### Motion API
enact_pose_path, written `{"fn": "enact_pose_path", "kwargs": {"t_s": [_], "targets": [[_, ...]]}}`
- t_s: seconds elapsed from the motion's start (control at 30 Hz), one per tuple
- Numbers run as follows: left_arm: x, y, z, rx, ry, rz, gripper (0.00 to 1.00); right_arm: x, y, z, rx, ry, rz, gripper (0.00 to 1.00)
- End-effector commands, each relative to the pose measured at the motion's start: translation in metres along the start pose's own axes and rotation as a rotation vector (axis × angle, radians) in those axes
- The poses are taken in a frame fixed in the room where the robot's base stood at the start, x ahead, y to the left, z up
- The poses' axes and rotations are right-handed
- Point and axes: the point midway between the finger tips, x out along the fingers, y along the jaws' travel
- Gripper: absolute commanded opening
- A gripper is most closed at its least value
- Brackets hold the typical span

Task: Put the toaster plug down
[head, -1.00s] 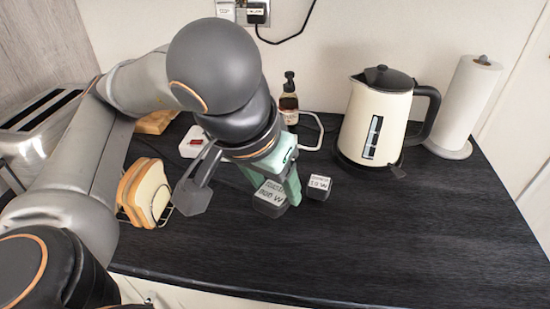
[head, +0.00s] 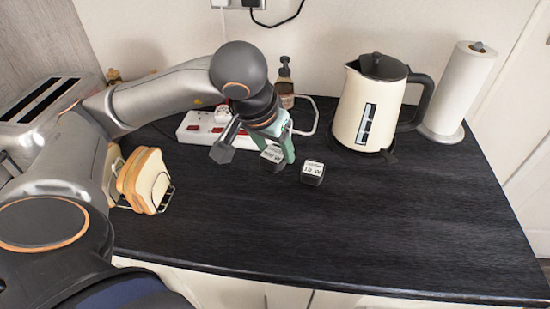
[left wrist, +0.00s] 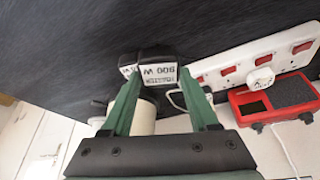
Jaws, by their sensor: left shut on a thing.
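The toaster plug is a dark block with a white label reading "TOASTER 900 W"; it shows in the head view (head: 271,154) and the left wrist view (left wrist: 160,76). My left gripper (head: 281,147), with green fingers, is shut on it. In the left wrist view the fingers (left wrist: 160,95) lie on either side of the plug. The plug is at or close above the dark worktop (head: 390,220); I cannot tell whether it touches. My right gripper is not in view.
A second labelled plug (head: 312,173) stands just right of the toaster plug. A white socket strip (head: 200,130) with red switches lies behind. A soap bottle (head: 285,85), kettle (head: 370,110) and paper roll (head: 460,85) stand behind and right. Bread (head: 145,180) is left. The front worktop is clear.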

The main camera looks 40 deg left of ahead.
Motion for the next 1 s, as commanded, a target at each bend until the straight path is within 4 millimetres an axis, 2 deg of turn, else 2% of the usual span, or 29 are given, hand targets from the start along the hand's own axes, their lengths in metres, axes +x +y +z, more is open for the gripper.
{"fn": "enact_pose_path", "kwargs": {"t_s": [0.03, 0.13, 0.43, 0.6, 1.0], "targets": [[0.014, -0.005, 0.000, -0.002, -0.007, -0.004, 0.05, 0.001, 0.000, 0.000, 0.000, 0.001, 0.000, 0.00], [0.031, -0.010, -0.005, 0.000, -0.006, -0.002, 0.05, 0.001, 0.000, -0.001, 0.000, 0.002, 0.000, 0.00], [0.060, -0.020, -0.012, 0.001, -0.004, -0.002, 0.05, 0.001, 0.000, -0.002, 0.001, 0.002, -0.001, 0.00], [0.081, -0.019, -0.002, 0.003, -0.004, -0.001, 0.05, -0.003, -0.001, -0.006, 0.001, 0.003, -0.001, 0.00], [0.088, -0.018, 0.000, 0.002, 0.000, 0.001, 0.05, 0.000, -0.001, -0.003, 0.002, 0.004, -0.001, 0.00]]}}
